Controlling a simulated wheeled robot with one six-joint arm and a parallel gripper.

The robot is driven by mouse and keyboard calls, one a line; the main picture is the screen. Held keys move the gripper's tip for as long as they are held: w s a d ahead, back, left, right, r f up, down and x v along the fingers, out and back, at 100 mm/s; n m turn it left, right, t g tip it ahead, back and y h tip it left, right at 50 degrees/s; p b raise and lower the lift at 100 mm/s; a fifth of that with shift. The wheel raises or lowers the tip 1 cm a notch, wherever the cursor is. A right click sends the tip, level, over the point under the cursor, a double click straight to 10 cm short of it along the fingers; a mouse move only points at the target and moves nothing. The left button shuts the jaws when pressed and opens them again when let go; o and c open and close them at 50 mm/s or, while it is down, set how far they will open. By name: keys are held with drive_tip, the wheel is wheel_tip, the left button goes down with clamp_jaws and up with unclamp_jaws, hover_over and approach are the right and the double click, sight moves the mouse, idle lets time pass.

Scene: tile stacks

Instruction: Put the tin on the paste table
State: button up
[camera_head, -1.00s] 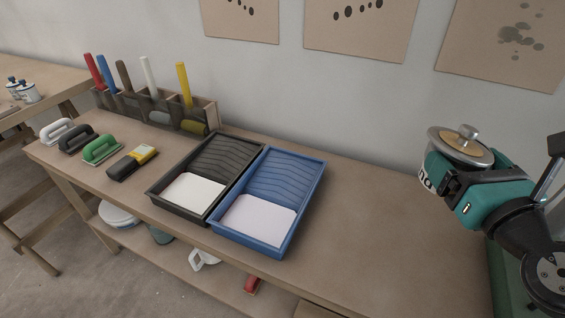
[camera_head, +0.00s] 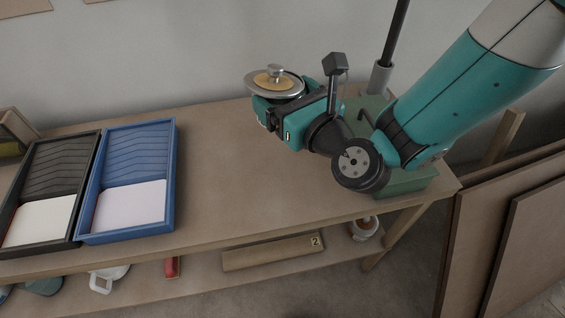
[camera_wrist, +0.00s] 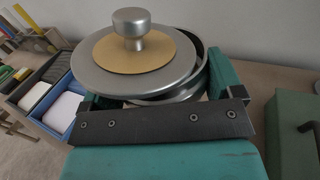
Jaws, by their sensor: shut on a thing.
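The tin (camera_head: 275,87) is a round metal tin whose silver lid has a tan disc and a knob on top. My gripper (camera_head: 270,106) is shut on it and holds it upright above the workbench (camera_head: 235,180). In the wrist view the tin (camera_wrist: 150,82) sits between the jaws of my gripper (camera_wrist: 158,96), its lid slightly off-centre over the rim. The tin's lower part is hidden by the gripper. I cannot tell whether this workbench is the paste table; no label for it shows.
A blue tray (camera_head: 130,180) and a black tray (camera_head: 48,190) lie on the bench at left. A green box (camera_head: 408,180) stands at its right end, partly behind my arm. Bare bench top lies between. A lower shelf holds a board (camera_head: 272,252) marked 2.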

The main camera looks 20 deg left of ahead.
wheel_tip(320, 180, down, 15)
drive_tip(key=b, duration=1.3)
drive_tip(key=shift+b, duration=0.35)
drive_tip(key=shift+f, duration=0.15)
drive_tip(key=o, duration=1.5)
